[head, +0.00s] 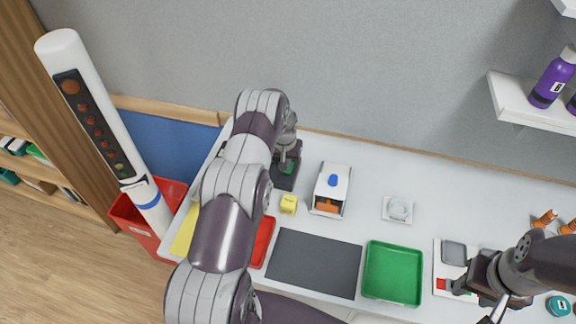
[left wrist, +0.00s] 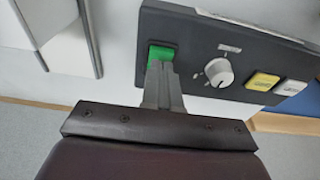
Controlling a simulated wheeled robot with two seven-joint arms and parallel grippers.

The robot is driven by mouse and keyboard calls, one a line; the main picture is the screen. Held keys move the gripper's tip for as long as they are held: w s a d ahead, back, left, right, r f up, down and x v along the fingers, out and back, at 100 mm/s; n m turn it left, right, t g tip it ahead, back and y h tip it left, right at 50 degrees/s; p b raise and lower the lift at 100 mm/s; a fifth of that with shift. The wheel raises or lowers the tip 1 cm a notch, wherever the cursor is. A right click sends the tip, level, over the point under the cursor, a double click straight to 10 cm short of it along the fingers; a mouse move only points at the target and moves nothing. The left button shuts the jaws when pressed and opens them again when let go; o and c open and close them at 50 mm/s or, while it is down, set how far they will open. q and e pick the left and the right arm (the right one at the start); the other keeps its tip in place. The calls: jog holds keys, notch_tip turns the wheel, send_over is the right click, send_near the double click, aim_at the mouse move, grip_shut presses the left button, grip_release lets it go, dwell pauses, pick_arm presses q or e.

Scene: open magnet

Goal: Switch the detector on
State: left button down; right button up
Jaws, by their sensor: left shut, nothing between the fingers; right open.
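The detector's dark control panel (left wrist: 205,30) fills the upper part of the left wrist view. It carries a green switch (left wrist: 161,53), a white knob (left wrist: 218,72), a yellow button (left wrist: 263,81) and a white button (left wrist: 290,86). In the head view the panel (head: 284,182) is mostly hidden behind my left arm, with some green showing. My left gripper (left wrist: 161,68) is shut and empty, its fingertips at the lower edge of the green switch; I cannot tell whether they press it. My right gripper (head: 462,287) is open at the right, over a white board (head: 441,250).
On the table stand a yellow block (head: 288,204), a white box with a blue knob (head: 331,190), a clear dish (head: 398,209), a dark mat (head: 314,262) and a green tray (head: 393,272). A white column with lamps (head: 100,110) and red bin (head: 127,212) are left.

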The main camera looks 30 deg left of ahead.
pick_arm(q)
jog(key=shift+f+b, duration=0.85)
dwell(0.3)
jog(key=shift+r+p, duration=1.7)
jog(key=shift+r, duration=1.85)
